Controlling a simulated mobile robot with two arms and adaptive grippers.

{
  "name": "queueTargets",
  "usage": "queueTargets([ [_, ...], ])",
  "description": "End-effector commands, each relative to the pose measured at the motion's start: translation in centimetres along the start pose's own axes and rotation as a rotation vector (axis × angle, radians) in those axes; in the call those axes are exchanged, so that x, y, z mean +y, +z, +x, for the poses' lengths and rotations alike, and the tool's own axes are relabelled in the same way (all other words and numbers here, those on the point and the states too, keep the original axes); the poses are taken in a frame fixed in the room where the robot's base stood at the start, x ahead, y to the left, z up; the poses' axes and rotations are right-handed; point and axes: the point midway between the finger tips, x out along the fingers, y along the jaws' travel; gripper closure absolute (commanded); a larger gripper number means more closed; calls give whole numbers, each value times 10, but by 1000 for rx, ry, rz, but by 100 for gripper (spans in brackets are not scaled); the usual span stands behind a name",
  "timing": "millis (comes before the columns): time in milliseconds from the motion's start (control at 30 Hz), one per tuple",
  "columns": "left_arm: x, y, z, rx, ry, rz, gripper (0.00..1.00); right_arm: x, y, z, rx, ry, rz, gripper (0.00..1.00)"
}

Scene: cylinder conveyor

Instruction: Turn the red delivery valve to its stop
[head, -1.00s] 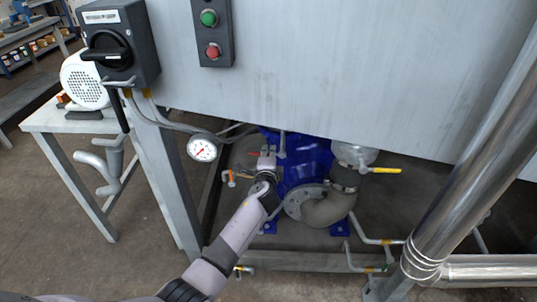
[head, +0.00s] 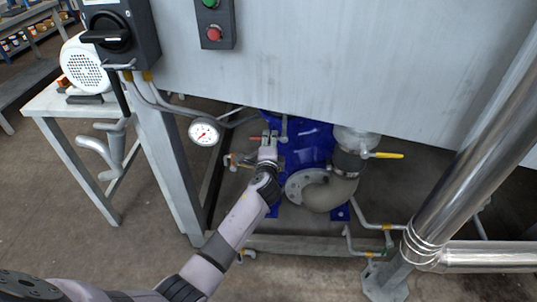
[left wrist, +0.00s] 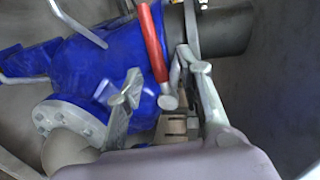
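The red delivery valve's lever (left wrist: 152,45) shows in the left wrist view, running from the top edge down to a round grey end between my gripper's fingers. In the head view the lever (head: 254,138) is a small red strip left of the blue pump (head: 305,150), partly hidden by my gripper. My left gripper (left wrist: 163,80) is open, one finger on each side of the lever's lower end. It also shows in the head view (head: 268,138). I cannot tell whether a finger touches the lever. My right gripper is out of view.
A pressure gauge (head: 204,132) hangs left of the pump. A yellow-handled valve (head: 384,155) sits at the right. The grey panel (head: 320,70) overhangs the pump. Frame legs and a lower rail (head: 310,246) border the space. A shiny pipe (head: 470,150) stands at the right.

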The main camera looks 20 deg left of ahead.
Motion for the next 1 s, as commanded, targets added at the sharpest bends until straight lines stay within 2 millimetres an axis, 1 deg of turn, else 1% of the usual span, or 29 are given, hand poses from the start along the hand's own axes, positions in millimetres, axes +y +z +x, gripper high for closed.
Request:
queueTargets([
  [33, 1, 0, -11, 1, -1, 0, 66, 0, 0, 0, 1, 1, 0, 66],
  [200, 1, 0, -46, 1, 1, 1, 66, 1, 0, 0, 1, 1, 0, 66],
  [300, 1, 0, -64, 0, 1, 0, 66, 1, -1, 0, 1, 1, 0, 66],
  [433, 1, 0, -81, 1, 0, 1, 66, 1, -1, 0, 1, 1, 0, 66],
  [600, 0, 0, -90, 0, 0, 1, 66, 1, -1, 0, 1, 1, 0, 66],
  [900, 1, 0, -91, 0, 2, 0, 66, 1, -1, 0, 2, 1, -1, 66],
  [967, 11, 1, -92, 1, 22, -11, 66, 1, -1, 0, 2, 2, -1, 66],
  [1000, 24, 3, -93, 2, 50, -29, 66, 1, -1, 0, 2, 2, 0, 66],
])
